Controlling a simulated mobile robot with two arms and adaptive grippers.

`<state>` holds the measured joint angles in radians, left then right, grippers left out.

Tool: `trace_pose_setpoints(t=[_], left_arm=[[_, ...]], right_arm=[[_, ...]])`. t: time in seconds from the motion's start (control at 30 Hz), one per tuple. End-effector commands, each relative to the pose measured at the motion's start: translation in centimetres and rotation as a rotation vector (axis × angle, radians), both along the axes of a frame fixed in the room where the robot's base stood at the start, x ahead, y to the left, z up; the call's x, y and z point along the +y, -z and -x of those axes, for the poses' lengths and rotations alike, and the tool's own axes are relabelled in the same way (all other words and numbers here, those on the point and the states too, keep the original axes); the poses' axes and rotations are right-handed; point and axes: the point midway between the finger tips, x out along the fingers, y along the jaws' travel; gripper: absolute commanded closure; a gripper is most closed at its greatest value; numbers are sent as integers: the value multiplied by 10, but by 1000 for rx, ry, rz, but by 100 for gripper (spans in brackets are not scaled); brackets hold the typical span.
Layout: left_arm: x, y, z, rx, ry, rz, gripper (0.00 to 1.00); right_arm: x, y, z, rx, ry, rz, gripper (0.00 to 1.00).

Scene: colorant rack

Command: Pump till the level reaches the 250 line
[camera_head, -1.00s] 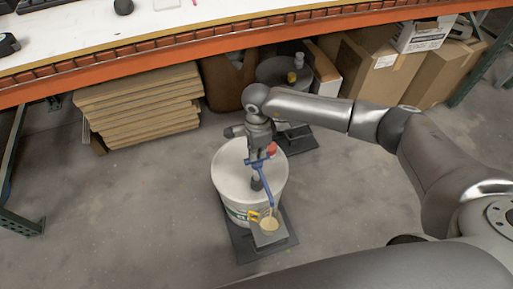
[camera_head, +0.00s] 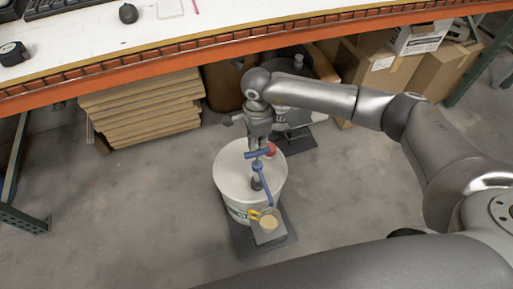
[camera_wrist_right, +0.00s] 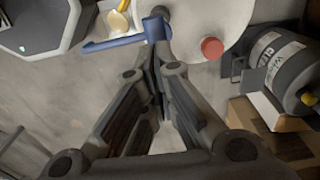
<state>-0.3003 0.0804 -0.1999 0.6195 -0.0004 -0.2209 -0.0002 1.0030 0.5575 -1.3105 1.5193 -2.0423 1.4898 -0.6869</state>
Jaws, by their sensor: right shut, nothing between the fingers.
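A white bucket (camera_head: 228,172) stands on a dark base on the floor, with a blue pump (camera_head: 260,170) on its lid. No level line is readable. My right gripper (camera_head: 260,140) is shut and empty, fingertips down, just above or against the pump handle; contact is unclear. Its fingertips show beside the handle in the wrist view (camera_wrist_right: 155,25). My left gripper is out of view.
A red cap (camera_head: 270,150) sits on the bucket lid beside the pump. A yellow piece (camera_head: 254,214) is by the cup. A grey drum (camera_wrist_right: 280,62) stands behind the bucket. Stacked boards (camera_head: 145,110) and cardboard boxes (camera_head: 380,75) lie under the orange-edged shelf (camera_head: 200,65). Floor left is clear.

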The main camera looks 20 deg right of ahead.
Motion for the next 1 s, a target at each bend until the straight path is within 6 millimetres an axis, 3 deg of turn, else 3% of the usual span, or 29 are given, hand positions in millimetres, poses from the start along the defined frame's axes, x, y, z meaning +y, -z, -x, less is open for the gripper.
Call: trace_pose_setpoints(t=[0.47, 1.0], left_arm=[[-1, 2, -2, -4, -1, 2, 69], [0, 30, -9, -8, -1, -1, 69]], right_arm=[[0, 2, 0, 0, 0, 0, 100], [0, 37, 0, -1, 0, -1, 100]])
